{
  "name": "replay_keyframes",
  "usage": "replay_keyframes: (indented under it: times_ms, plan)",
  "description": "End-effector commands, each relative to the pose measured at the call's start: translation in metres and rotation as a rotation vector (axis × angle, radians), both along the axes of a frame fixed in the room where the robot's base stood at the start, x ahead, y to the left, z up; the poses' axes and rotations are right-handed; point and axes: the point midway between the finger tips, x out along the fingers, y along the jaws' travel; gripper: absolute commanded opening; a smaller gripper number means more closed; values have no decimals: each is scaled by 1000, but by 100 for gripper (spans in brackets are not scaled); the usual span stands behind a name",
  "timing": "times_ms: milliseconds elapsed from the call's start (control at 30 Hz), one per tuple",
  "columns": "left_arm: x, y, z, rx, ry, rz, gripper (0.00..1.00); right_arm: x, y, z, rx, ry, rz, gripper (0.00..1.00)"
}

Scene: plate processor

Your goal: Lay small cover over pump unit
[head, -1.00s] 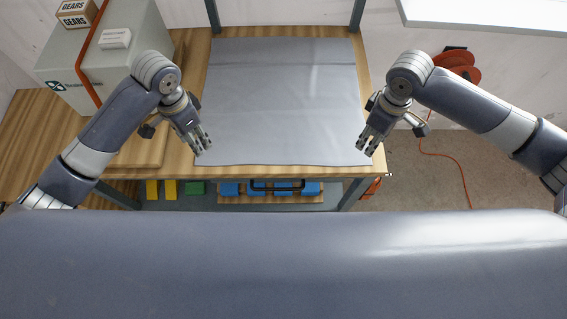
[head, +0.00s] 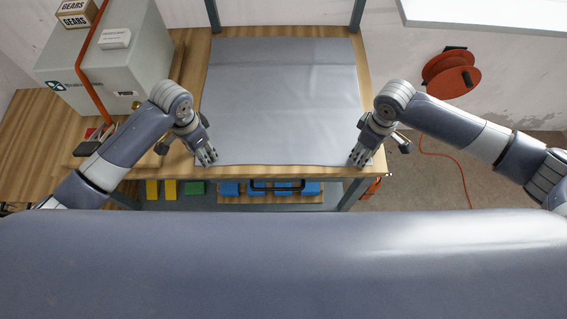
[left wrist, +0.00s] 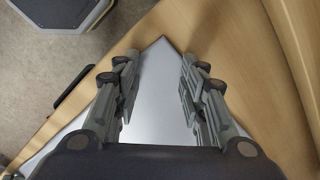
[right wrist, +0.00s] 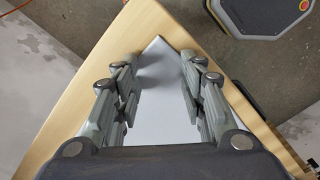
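The grey cover (head: 280,100) is a flat sheet spread on the wooden workbench. Nothing that I can make out as a pump unit shows separately. My left gripper (head: 207,158) is at the cover's near left corner, fingers apart; in the left wrist view the cover's corner (left wrist: 160,70) lies between the open fingers (left wrist: 160,88). My right gripper (head: 360,158) is at the near right corner, also with fingers apart; in the right wrist view that corner (right wrist: 158,65) lies between the open fingers (right wrist: 158,90). Whether the fingertips touch the cover cannot be told.
A grey-green cabinet (head: 115,65) with an orange tube stands at the back left of the bench. Blue blocks (head: 231,188) sit on a shelf below. An orange cable reel (head: 451,72) is on the wall at right.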

Motion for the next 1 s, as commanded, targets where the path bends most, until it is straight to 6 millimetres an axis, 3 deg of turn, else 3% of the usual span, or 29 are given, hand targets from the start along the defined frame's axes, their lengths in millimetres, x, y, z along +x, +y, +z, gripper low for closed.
replay_keyframes:
  times_ms: [433,767,1000]
  plan:
    - [0,0,-3,1,1,0,38,0,0,-3,0,1,0,38]
    - [-1,0,-5,1,2,1,1,-1,0,-5,-1,2,0,1]
    - [-1,0,-7,1,2,0,0,-1,0,-6,-2,3,0,0]
